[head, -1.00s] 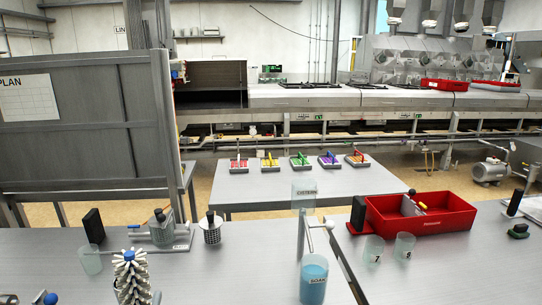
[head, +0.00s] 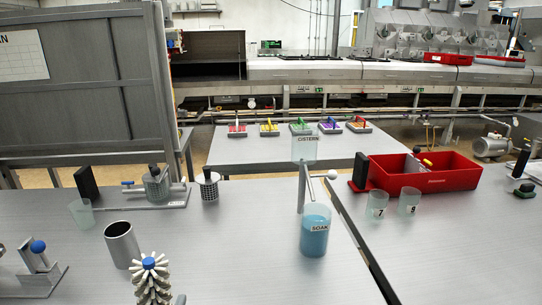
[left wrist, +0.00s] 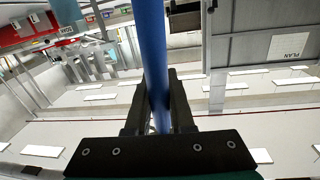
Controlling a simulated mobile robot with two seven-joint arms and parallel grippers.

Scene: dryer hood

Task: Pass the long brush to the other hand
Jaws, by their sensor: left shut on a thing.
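The long brush shows in the head view as a head of pale bristles with a blue tip (head: 150,280), upright at the bottom edge. Its blue handle (left wrist: 153,40) runs between the fingers of my left gripper (left wrist: 160,85) in the left wrist view, and the gripper is shut on it. In the head view the handle and my left gripper are below the picture's edge. My right gripper is in neither view.
An open metal cylinder (head: 122,245) stands just behind and left of the brush head. A blue-knobbed metal stand (head: 38,262) is at far left. A soak beaker (head: 315,232), two labelled cups and a red bin (head: 440,180) stand right. The front middle table is clear.

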